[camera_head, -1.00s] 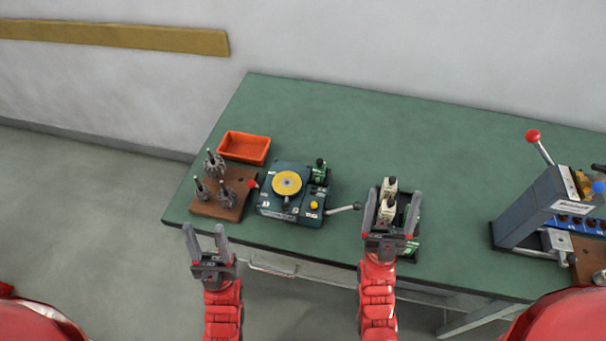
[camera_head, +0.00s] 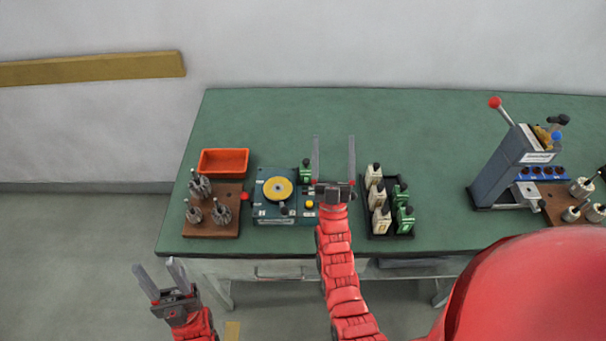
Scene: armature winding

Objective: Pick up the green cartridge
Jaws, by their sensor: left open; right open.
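Green cartridges with dark tops show in the head view. One green cartridge (camera_head: 305,171) is at the back right of the blue winding machine (camera_head: 262,211). Two more stand in the right column of a black tray (camera_head: 388,235), a rear one (camera_head: 400,192) and a front one (camera_head: 405,218). My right gripper (camera_head: 333,147) is open and empty, between the machine and the tray, with its left finger close to the machine's green cartridge in the picture. My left gripper (camera_head: 157,271) is open and empty, off the table's front left.
White cartridges (camera_head: 377,194) fill the tray's left column. A wooden block with metal armatures (camera_head: 222,214) and an orange bin (camera_head: 223,161) are at the left. A grey lever press (camera_head: 505,170) stands at the right. The green table's (camera_head: 420,120) back middle is clear.

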